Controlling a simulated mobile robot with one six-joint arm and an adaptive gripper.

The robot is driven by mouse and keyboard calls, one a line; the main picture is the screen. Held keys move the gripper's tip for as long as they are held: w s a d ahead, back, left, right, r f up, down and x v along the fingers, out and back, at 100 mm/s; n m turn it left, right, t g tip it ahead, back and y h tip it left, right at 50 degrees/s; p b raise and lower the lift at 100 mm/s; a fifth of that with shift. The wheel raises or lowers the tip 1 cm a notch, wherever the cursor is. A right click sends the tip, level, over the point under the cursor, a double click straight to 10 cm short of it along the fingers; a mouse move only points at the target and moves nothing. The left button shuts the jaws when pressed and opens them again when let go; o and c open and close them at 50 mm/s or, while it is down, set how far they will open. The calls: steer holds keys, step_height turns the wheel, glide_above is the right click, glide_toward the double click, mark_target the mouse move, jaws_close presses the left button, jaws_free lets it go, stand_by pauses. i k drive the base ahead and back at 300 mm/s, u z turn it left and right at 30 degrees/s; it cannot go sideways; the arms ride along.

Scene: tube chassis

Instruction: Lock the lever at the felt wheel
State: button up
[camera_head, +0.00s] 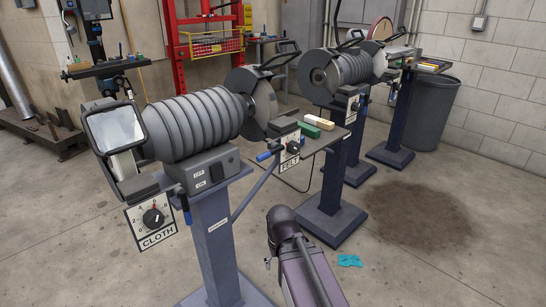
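A white plate labelled FELT (289,158) with a black dial (293,148) hangs at the right end of the nearest grinder (196,120). A blue-handled lever (267,155) sticks out just left of this plate; whether it is locked is not clear. A dark round guard (262,100) stands above, and the felt wheel itself cannot be made out clearly. My arm rises from the bottom centre, below and apart from the plate. My gripper is not visible.
A CLOTH plate (151,222) with a dial and another blue handle (186,210) are at the grinder's left end. A side shelf (318,141) holds a green block (309,130). More grinders stand behind.

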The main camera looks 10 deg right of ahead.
mark_target(262, 157)
steer(key=z, duration=0.95)
steer(key=k, duration=0.8)
steer(key=u, duration=0.7)
